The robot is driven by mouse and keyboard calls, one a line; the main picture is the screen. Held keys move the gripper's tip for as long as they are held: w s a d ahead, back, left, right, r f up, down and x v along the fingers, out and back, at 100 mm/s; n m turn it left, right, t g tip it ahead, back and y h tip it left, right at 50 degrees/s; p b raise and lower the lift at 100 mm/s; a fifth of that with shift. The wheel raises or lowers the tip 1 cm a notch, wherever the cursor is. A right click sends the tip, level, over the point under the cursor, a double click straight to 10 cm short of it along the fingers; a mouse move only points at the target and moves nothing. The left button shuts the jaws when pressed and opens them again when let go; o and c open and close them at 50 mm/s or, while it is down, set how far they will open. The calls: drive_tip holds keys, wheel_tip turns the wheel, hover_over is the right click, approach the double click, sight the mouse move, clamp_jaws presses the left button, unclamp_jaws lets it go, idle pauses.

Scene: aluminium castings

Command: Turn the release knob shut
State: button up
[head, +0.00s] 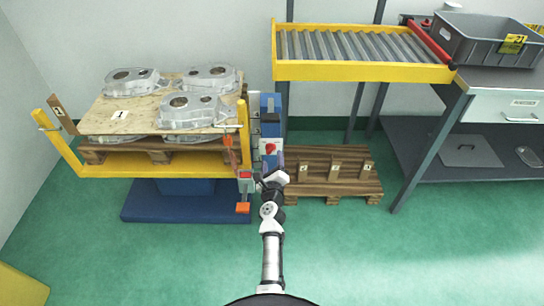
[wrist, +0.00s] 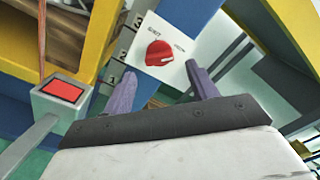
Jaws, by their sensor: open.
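The release knob (wrist: 159,53) is red and round, on a white plate (wrist: 180,70) with small lettering too blurred to read. It also shows in the head view (head: 270,148), on the blue post right of the yellow lift frame. My gripper (wrist: 162,86) is open and faces the plate, with one purple finger on each side below the knob. The fingers look apart from the knob and nothing is between them. In the head view my gripper (head: 271,166) is just below the knob and its fingers are partly hidden by my wrist.
A grey box with a red button (wrist: 62,92) stands left of my gripper. The yellow frame (head: 190,169) holds a pallet with several castings (head: 190,110). The green floor in front is clear.

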sight(271, 149)
drive_tip(key=shift+w+b, duration=0.45)
drive_tip(key=shift+w, duration=1.55)
drive_tip(key=c, duration=1)
